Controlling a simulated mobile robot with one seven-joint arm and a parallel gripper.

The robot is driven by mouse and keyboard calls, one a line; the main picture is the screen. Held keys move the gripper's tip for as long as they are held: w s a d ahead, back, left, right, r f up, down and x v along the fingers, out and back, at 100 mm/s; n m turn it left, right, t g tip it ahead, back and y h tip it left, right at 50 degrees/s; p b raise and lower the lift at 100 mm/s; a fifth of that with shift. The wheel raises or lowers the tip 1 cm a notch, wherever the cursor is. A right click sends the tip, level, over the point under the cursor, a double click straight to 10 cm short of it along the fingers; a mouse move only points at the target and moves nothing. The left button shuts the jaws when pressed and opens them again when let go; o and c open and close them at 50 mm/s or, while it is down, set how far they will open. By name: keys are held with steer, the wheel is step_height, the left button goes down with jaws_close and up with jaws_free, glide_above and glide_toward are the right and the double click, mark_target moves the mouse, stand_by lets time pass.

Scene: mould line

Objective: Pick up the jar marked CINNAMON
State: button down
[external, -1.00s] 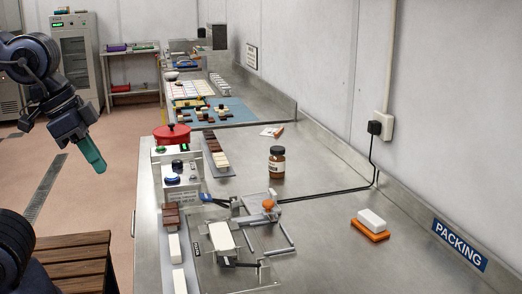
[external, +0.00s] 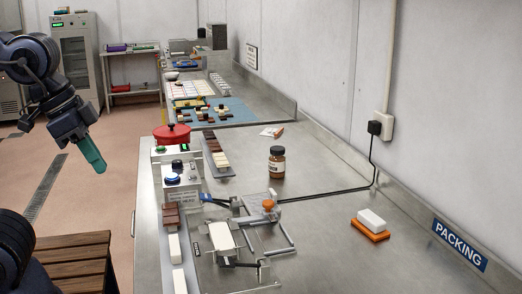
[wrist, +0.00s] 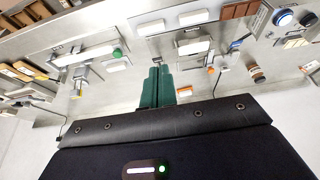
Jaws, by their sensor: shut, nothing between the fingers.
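A small brown jar (external: 277,161) with a black lid and a pale label stands upright on the steel bench in the external view. The writing on its label is too small to read. A small brown jar with a dark lid (wrist: 257,75) also shows right of the fingers in the wrist view. My gripper (external: 97,165) has green fingers and hangs over the floor, left of the bench and well apart from the jar. In the wrist view its fingers (wrist: 157,84) are together, with nothing between them.
A metal fixture (external: 265,225) lies in front of the jar. A white block on an orange one (external: 371,224) is at right. A black cable (external: 330,192) crosses the bench.

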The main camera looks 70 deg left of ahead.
steer(key=c, duration=2.2)
jaws_free()
steer(key=shift+c, duration=2.1)
jaws_free()
